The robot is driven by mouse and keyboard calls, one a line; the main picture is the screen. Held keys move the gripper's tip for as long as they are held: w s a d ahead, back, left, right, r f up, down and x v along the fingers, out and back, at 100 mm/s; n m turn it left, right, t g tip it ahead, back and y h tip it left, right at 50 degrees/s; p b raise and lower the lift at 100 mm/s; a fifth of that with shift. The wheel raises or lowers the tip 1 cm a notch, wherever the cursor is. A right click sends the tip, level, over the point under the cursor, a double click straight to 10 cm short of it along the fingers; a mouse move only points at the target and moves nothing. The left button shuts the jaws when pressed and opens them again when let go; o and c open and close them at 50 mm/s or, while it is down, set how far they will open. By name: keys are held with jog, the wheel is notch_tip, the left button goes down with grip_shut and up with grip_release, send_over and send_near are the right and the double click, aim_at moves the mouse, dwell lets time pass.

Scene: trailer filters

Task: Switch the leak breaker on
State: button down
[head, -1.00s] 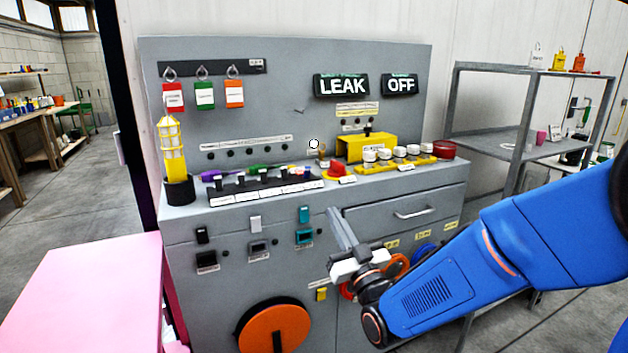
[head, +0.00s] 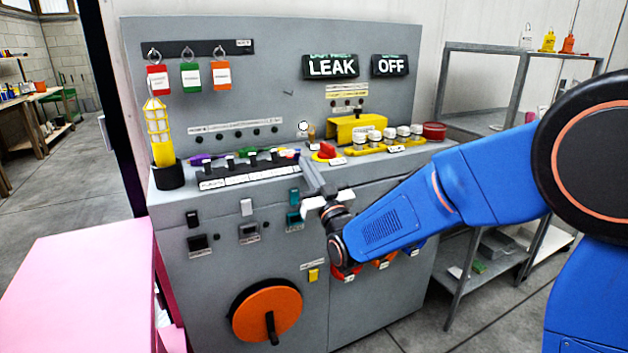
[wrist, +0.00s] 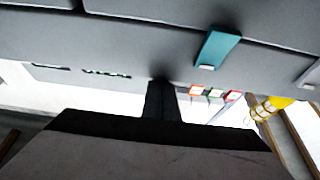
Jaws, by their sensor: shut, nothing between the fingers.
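A grey console carries two lit signs reading LEAK (head: 331,67) and OFF (head: 390,66). On its front face are a black switch (head: 192,219), a white switch (head: 246,207) and a teal switch (head: 294,198), each above a small box. Their labels are too small to read, so I cannot tell which is the leak breaker. My gripper (head: 305,160) is shut and empty, its fingers pointing up just right of the teal switch, which also shows in the wrist view (wrist: 217,48). The fingers (wrist: 160,97) appear apart from it.
A row of small switches (head: 225,182), a red knob (head: 327,150) and a yellow guard (head: 355,128) sit on the console top. An orange handwheel (head: 267,310) is below. A pink block (head: 80,290) stands at left, a metal shelf (head: 490,130) at right.

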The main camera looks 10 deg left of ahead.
aim_at(299, 149)
jog(key=shift+x, duration=1.05)
jog(key=shift+w+r+g+h, duration=0.1)
jog(key=shift+r+g+h, duration=0.3)
jog(key=shift+g, duration=0.1)
jog(key=shift+w+a+r+g+h, duration=0.15)
jog(key=shift+r+g+h, duration=0.35)
jog(key=shift+g, duration=0.2)
jog(key=shift+w+a+r+g+h, duration=0.2)
jog(key=shift+g+h, duration=0.15)
jog(key=shift+g, duration=0.15)
jog(key=shift+w+a+r+g+h, duration=0.1)
jog(key=shift+w+g+h, duration=0.05)
jog(key=shift+g+h, duration=0.3)
jog(key=shift+w+a+r, duration=0.1)
jog(key=shift+w, duration=0.05)
